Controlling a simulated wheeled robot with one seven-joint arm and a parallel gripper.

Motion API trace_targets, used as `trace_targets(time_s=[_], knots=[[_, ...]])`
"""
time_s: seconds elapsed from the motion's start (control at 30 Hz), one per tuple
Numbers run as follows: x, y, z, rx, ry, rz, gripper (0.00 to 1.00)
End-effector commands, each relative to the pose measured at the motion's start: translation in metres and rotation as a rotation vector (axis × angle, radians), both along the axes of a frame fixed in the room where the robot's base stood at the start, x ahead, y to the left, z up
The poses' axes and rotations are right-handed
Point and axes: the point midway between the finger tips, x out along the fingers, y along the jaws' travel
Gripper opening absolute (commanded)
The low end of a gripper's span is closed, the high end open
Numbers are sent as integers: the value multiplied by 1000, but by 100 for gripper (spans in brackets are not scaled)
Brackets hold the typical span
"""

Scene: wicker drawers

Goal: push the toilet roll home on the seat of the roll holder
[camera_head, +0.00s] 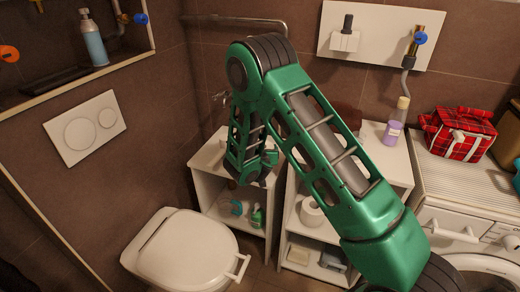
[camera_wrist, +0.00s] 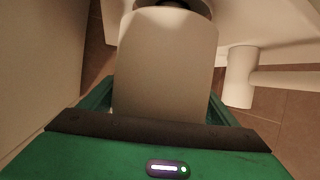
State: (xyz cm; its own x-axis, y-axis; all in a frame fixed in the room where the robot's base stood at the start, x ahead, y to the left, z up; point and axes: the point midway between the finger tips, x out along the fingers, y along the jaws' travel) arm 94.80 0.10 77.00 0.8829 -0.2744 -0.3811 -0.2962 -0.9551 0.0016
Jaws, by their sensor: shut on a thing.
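In the wrist view a pale toilet roll (camera_wrist: 166,62) fills the space between the green fingers of my gripper (camera_wrist: 163,100). My gripper is shut on it. A dark round part shows at the roll's far end, at the top edge; I cannot tell whether it is the core or part of the holder. In the head view my gripper (camera_head: 248,177) points down in front of the white shelf unit, behind the toilet. The held roll cannot be made out there. I cannot clearly identify the roll holder or its seat in either view.
The white toilet (camera_head: 185,250) stands at the lower left, with a small white bracket-like part (camera_head: 239,267) at its right. Another roll (camera_head: 311,211) sits on a shelf (camera_head: 322,240). A purple bottle (camera_head: 392,132) and a red plaid bag (camera_head: 460,132) stand at right.

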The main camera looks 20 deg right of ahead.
Motion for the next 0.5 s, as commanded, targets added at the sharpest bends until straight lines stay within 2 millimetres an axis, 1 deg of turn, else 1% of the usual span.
trace_targets(time_s=[0.5], knots=[[0,0,-11,-1,0,0,58]])
